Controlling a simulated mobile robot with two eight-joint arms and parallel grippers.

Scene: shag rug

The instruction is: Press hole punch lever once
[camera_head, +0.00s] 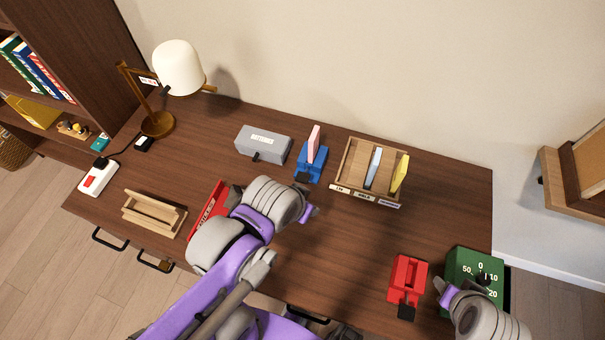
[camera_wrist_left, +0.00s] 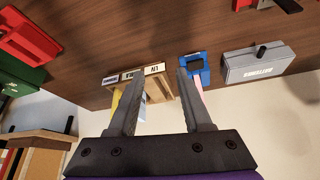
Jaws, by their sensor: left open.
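A blue punch-like device (camera_head: 311,161) with a black front end stands at the back middle of the desk, with a pink card (camera_head: 314,143) upright in it. It also shows in the left wrist view (camera_wrist_left: 195,68). A similar red device (camera_head: 408,275) with a black end stands at the front right, and in the left wrist view (camera_wrist_left: 28,35). I cannot tell which is the hole punch. My left gripper (camera_wrist_left: 160,74) is open and empty; in the head view (camera_head: 310,213) it is in front of the blue device, apart from it. My right gripper (camera_head: 447,292) is by the green box.
A grey box (camera_head: 263,142) stands left of the blue device and a wooden sorter tray (camera_head: 352,157) right of it. A green dial box (camera_head: 466,264) is at front right. A red item (camera_head: 207,209), wooden rack (camera_head: 153,214) and lamp (camera_head: 179,68) are left.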

